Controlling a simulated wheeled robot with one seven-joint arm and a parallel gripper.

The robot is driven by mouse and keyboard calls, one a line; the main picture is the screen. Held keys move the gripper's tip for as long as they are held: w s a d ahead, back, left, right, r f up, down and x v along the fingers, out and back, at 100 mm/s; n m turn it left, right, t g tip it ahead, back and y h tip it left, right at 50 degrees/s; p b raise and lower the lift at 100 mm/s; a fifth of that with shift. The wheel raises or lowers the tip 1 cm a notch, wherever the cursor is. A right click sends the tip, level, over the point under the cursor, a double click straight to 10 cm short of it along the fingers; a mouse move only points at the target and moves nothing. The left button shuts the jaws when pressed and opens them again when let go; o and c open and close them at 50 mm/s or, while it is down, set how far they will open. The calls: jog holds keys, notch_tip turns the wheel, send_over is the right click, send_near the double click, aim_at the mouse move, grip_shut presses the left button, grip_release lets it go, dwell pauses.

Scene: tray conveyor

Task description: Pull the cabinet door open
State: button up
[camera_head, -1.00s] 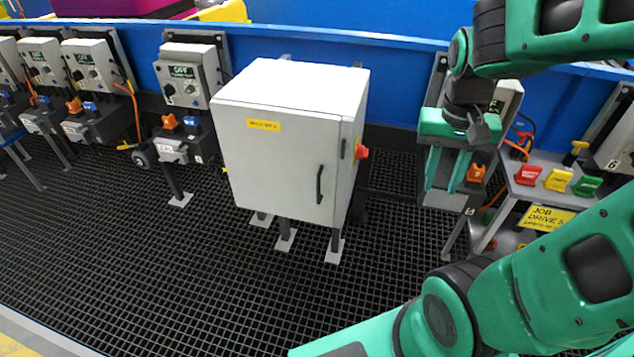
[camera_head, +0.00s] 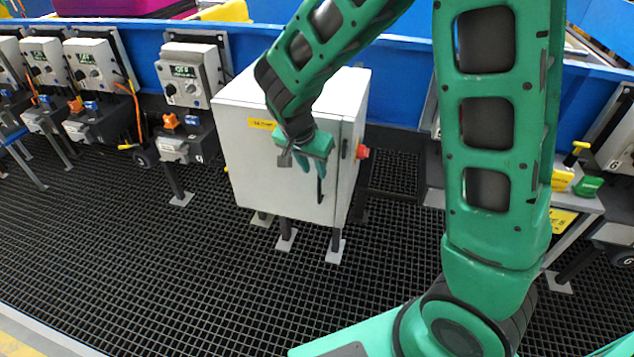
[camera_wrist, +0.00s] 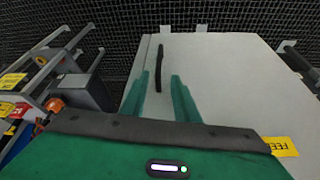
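The light grey cabinet (camera_head: 345,95) stands on short legs in the middle of the head view. Its door (camera_head: 262,185) is shut, with a yellow label at the upper left. The dark vertical handle (camera_head: 320,188) is near the door's right edge, its upper part hidden behind my gripper. My gripper (camera_head: 308,167) is in front of the door by the handle. In the wrist view its two green fingers (camera_wrist: 160,77) are apart, and the black handle (camera_wrist: 160,60) appears between and beyond their tips. I see no contact with it.
A red knob (camera_head: 362,152) sticks out from the cabinet's right side. Control boxes on stands (camera_head: 188,75) line the blue conveyor wall to the left. A stand with coloured switches (camera_head: 588,186) is at the right, partly behind my arm. The dark grid floor in front is clear.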

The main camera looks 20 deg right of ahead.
aim_at(319, 181)
jog(key=x, duration=0.8)
jog(key=shift+d+f, duration=0.2)
jog(key=shift+f, duration=0.15)
grip_shut()
jog(key=shift+a, duration=0.15)
